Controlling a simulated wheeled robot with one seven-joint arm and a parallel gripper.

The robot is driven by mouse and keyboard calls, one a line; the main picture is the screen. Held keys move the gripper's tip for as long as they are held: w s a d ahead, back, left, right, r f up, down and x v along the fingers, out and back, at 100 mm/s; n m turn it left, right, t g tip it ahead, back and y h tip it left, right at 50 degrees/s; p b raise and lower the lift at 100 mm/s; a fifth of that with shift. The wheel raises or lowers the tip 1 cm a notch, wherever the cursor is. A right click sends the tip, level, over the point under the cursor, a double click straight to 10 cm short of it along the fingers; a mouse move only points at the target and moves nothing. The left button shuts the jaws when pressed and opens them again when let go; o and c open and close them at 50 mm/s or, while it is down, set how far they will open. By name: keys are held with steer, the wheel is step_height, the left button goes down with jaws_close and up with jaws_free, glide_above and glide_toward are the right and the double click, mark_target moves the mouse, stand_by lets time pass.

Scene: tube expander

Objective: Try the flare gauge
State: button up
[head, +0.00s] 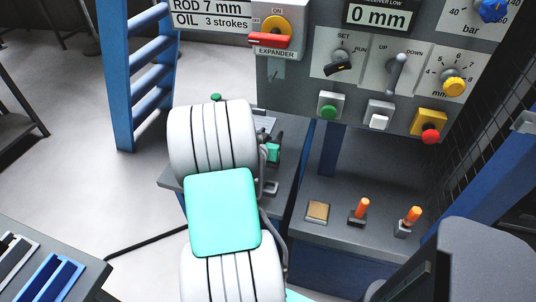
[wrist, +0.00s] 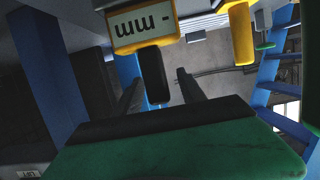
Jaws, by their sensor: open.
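Two orange-handled pieces, the left one (head: 362,208) and the right one (head: 411,215), stand upright in small dark holders on the grey shelf under the control panel. I cannot tell which piece is the flare gauge. My gripper (wrist: 158,93) shows in the wrist view with its two dark fingers apart. In the head view my white and turquoise arm fills the middle and the gripper cannot be made out.
A brass-coloured square pad (head: 317,211) lies left of the handles. The control panel (head: 300,70) overhangs the shelf, with a green button (head: 330,108) and a red stop button (head: 430,134). A blue ladder-like frame (head: 122,80) stands at the left. A grey tray table (head: 80,262) is lower left.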

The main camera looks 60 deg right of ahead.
jaws_close()
stand_by(0.3)
stand_by(1.1)
